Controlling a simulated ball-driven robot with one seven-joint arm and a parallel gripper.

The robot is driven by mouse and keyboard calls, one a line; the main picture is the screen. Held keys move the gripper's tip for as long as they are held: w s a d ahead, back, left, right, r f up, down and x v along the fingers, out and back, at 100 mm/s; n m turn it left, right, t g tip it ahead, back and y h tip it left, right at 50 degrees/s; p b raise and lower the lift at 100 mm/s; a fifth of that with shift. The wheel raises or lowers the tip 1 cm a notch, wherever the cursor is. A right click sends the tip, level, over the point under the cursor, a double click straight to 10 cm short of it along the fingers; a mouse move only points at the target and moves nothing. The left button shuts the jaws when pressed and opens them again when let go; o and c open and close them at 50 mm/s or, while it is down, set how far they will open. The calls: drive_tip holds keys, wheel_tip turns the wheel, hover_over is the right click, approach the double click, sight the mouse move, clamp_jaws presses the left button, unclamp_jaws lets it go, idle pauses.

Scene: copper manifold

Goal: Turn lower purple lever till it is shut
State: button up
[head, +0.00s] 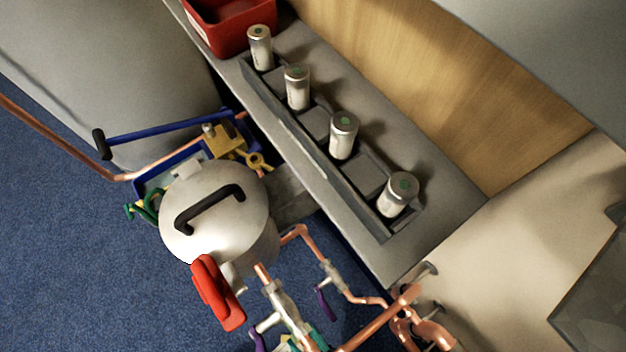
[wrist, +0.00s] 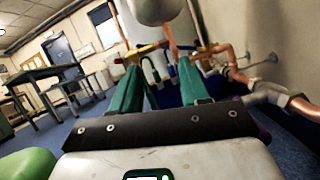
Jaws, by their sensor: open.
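The copper pipework (head: 383,320) of the manifold runs along the bottom of the head view, with grey valve bodies on it. One purple lever (head: 326,303) sits beside a valve on the right-hand pipe, slanting roughly along it. Another purple lever (head: 257,341) is cut off by the bottom edge. I cannot tell for sure which is the lower one. My gripper (wrist: 158,70) shows in the wrist view with two green fingers spread apart, nothing between them. Copper pipe shows beyond the fingertips. A purple patch at the right, behind the gripper's dark bar, is mostly hidden.
A metal pot (head: 232,222) with black and red handles stands left of the pipes. Behind it is a blue toolbox (head: 150,184). A grey ledge (head: 300,160) holds several metal canisters and a red bin (head: 217,33). A pale wall (wrist: 275,25) closes the right side.

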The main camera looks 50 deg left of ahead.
drive_tip(key=s, duration=0.1)
drive_tip(key=s+d+r+p, duration=0.1)
drive_tip(key=s+d+r, duration=0.1)
drive_tip(key=s, duration=0.1)
drive_tip(key=shift+s, duration=0.1)
idle(0.7)
